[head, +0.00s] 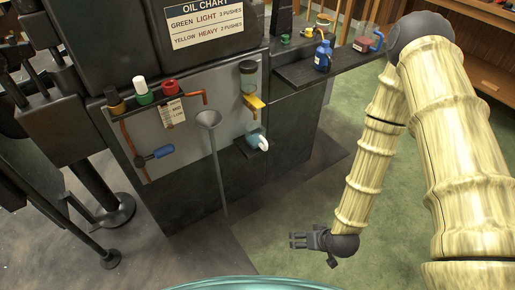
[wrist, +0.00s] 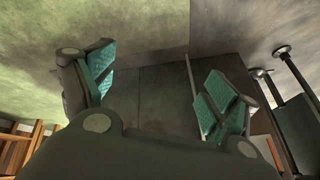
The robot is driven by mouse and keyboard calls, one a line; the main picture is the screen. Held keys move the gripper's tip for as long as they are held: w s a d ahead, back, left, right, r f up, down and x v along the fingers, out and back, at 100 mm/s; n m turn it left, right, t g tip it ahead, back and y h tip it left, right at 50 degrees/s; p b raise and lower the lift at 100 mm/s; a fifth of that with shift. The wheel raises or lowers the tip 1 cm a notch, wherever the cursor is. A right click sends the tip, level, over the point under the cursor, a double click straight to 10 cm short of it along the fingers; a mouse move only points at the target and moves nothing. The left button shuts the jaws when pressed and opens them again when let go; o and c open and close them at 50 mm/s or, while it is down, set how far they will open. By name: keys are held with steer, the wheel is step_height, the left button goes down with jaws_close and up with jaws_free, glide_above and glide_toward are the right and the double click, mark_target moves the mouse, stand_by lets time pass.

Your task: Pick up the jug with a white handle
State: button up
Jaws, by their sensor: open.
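A light blue jug with a white handle (head: 257,140) stands on a small ledge at the machine's front, below a yellow tap, in the head view. Its handle faces the lower right. My gripper (head: 296,240) hangs low over the green floor, below and to the right of the jug and well apart from it. In the wrist view my gripper (wrist: 160,88) has its teal-padded fingers spread wide with nothing between them. The jug does not show in the wrist view.
A dark side shelf (head: 310,68) holds a blue jug (head: 322,57) and a reddish container with a blue handle (head: 367,43). A grey funnel (head: 209,120) on a long pipe stands left of the ledge. The floor (head: 310,190) around my gripper is clear.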

steer(key=w+a+f+n+t+y+b, duration=0.1)
steer(key=w+a+b, duration=0.15)
steer(key=w, duration=0.25)
steer(key=w+a+f+t+y+b, duration=0.1)
steer(key=w+t+b, duration=0.1)
steer(key=w+b, duration=0.15)
steer(key=n+t+y+b, duration=0.4)
steer(key=t+y+b, duration=0.25)
steer(key=b, duration=0.85)
glide_toward(260, 141)
steer(key=shift+s+a+h, duration=0.1)
steer(key=shift+a+h, duration=0.35)
steer(key=shift+a, duration=0.05)
steer(key=shift+w+a+r+t, duration=0.2)
steer(key=shift+w+r+t, duration=0.05)
steer(key=shift+w+r, duration=0.2)
steer(key=b+x, duration=0.1)
steer(key=x, duration=0.4)
steer(key=shift+b, duration=0.4)
steer(key=x, duration=0.1)
steer(key=b+x, duration=0.1)
steer(key=x, duration=0.1)
steer(key=b+x, duration=0.1)
steer(key=shift+w+a+f, duration=0.1)
steer(key=shift+w+f, duration=0.2)
steer(key=shift+f, duration=0.1)
steer(key=shift+w+a+r, duration=0.15)
steer(key=shift+w, duration=0.15)
steer(key=c, duration=1.3)
